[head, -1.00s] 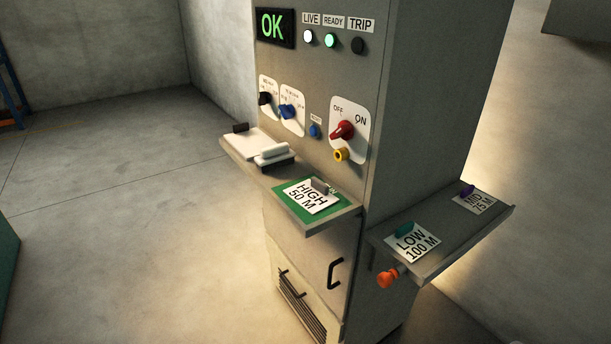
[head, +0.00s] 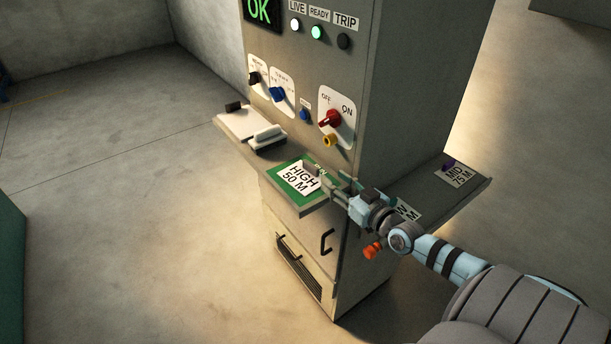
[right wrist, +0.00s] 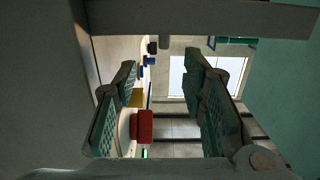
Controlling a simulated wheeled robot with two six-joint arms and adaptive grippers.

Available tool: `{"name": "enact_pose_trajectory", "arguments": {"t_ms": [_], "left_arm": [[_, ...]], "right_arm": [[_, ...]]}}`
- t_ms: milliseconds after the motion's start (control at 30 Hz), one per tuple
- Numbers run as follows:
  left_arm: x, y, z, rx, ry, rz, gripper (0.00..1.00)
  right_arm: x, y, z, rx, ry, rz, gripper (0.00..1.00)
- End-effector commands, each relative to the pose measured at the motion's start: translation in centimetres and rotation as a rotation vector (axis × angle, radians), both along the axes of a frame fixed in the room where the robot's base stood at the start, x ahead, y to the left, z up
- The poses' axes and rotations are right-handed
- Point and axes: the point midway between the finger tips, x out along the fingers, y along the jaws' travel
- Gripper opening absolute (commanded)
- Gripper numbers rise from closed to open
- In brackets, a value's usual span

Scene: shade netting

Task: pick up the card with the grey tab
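The white card reading HIGH 50 M (head: 297,179) lies on the green panel (head: 283,188) of the cabinet's front shelf. Its grey tab, plain in the earlier head view, is hard to make out now beside my fingers. My right gripper (head: 332,183) is at the right edge of this card, coming in from the right. In the right wrist view its two fingers (right wrist: 160,72) stand apart with no card seen between them. I cannot tell whether the fingers touch the card. My left gripper is not in view.
The LOW card (head: 408,211) on the side shelf is partly hidden by my right arm. The MID 75 M card (head: 459,175) lies farther back there. An orange knob (head: 372,250) sits below my wrist. The red switch (head: 330,118) and yellow knob (head: 329,140) are close above the gripper.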

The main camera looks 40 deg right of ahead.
Motion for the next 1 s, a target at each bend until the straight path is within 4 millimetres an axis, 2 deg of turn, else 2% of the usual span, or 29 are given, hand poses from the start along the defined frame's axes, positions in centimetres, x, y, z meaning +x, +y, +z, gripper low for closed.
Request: {"name": "enact_pose_trajectory", "arguments": {"t_ms": [33,100,367,600,800,833,1000], "left_arm": [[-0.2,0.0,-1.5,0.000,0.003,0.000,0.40],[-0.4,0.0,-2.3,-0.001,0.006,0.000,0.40],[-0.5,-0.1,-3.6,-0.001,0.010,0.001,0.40],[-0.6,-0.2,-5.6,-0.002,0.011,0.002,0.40],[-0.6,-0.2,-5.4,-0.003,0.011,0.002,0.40],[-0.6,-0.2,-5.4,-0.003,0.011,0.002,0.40],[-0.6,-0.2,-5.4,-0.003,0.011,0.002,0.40]], "right_arm": [[1.2,0.0,-0.8,0.002,-0.005,-0.002,0.38],[2.7,0.0,-0.9,0.002,-0.003,-0.001,0.38],[5.7,0.0,-0.8,0.002,0.000,-0.003,0.38],[9.9,0.4,-1.0,0.003,0.000,0.001,0.38],[10.2,0.4,-0.8,0.000,0.004,0.002,0.38],[10.2,0.4,-0.8,0.000,0.004,0.002,0.36],[10.2,0.4,-0.8,0.000,0.004,0.002,0.09]]}}
